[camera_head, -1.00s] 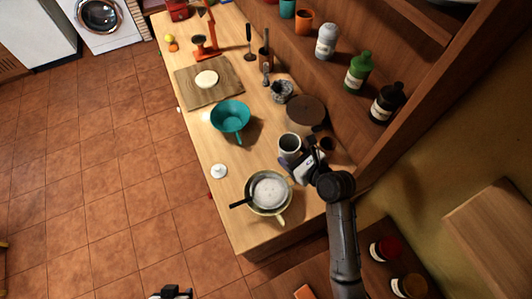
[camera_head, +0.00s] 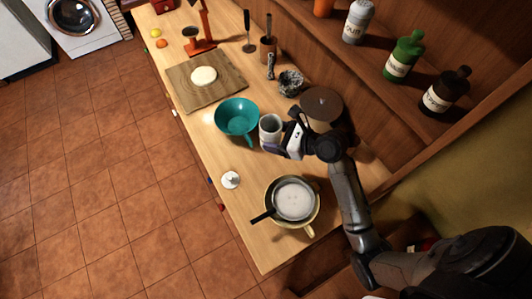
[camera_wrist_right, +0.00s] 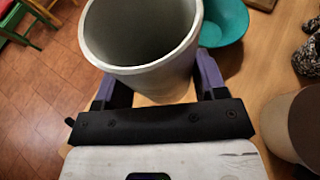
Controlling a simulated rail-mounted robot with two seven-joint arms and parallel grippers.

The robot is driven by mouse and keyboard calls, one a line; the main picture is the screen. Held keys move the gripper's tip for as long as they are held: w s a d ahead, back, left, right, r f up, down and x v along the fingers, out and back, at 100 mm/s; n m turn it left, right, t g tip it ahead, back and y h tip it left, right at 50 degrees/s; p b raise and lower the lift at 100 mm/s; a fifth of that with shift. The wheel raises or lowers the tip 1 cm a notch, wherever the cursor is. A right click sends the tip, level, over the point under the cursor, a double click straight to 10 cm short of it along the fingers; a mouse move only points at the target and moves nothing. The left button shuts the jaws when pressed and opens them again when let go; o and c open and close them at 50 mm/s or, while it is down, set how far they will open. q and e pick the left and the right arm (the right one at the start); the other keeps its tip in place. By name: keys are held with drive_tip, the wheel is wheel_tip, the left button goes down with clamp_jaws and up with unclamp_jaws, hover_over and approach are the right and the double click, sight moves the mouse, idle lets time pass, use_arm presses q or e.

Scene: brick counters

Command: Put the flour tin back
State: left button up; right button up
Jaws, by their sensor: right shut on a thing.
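A pale grey, open-topped tin (camera_head: 270,127) is in my right gripper (camera_head: 284,147), beside the teal bowl. I take it for the flour tin; no label shows. In the right wrist view the tin (camera_wrist_right: 145,62) sits upright or nearly so between the two purple-sided fingers of the gripper (camera_wrist_right: 157,88). Its inside looks empty and dark. I cannot tell how far its base is above the counter. A small white knobbed disc (camera_head: 230,180) lies on the counter's front edge. My left gripper is out of view.
A teal bowl (camera_head: 237,116) is close left of the tin. A brown round-topped container (camera_head: 321,104) stands behind the gripper. A pan with a sieve (camera_head: 293,201) sits at the counter's near end. The shelf holds grey (camera_head: 357,22), green (camera_head: 404,55) and black (camera_head: 445,90) bottles.

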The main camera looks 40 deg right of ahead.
drive_tip(key=w+d+f+b, duration=0.1)
drive_tip(key=d+f, duration=0.1)
drive_tip(key=f, duration=0.2)
drive_tip(key=d+f+m+h+b, duration=0.1)
drive_tip(key=d+f, duration=0.1)
drive_tip(key=f, duration=0.2)
drive_tip(key=w+d+f+m+b, duration=0.1)
drive_tip(key=d+f, duration=0.1)
drive_tip(key=f, duration=0.3)
drive_tip(key=shift+w+d+t+h, duration=0.25)
drive_tip(key=shift+w+t+h, duration=0.05)
drive_tip(key=shift+w+t, duration=0.1)
drive_tip(key=shift+f+b, duration=0.8)
drive_tip(key=shift+f, duration=1.55)
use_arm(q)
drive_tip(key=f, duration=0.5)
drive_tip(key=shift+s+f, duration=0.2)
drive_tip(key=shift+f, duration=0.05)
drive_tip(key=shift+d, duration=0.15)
use_arm(e)
drive_tip(key=o, duration=1.1)
drive_tip(key=shift+f, duration=0.15)
